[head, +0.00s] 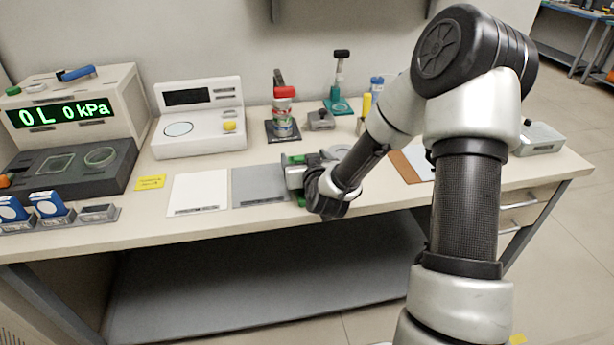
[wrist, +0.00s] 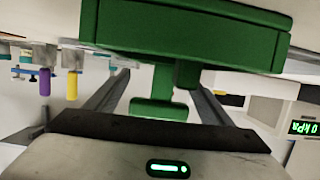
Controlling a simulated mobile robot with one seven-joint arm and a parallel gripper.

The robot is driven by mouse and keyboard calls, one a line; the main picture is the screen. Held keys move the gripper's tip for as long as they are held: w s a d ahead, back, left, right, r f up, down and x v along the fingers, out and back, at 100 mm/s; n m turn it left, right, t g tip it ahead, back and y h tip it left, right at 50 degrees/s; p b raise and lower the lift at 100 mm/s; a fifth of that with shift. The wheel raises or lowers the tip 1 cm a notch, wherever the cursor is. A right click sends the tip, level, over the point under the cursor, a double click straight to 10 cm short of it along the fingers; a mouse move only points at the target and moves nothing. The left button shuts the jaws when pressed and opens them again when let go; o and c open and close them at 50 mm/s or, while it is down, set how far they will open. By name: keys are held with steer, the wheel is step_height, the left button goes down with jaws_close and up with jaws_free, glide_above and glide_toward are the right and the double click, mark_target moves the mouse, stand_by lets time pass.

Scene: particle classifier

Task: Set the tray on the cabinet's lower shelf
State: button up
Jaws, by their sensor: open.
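A green object (wrist: 190,35) fills the top of the wrist view. It has a short stem and a lower crossbar (wrist: 160,109) that sits between my fingers. I cannot tell for sure that it is the tray. My gripper (wrist: 158,92) is open, one finger on each side of the stem, not closed on it. In the head view my gripper (head: 298,176) is low over the bench beside the grey mat, with bits of green showing around it; my wrist hides most of that spot. No cabinet with shelves is clearly seen; a wide grey board (head: 260,285) lies under the bench.
Drawers (head: 520,215) are at the right.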

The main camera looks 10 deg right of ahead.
steer(key=shift+c, duration=0.4)
steer(key=shift+r, duration=0.1)
steer(key=c, duration=1.4)
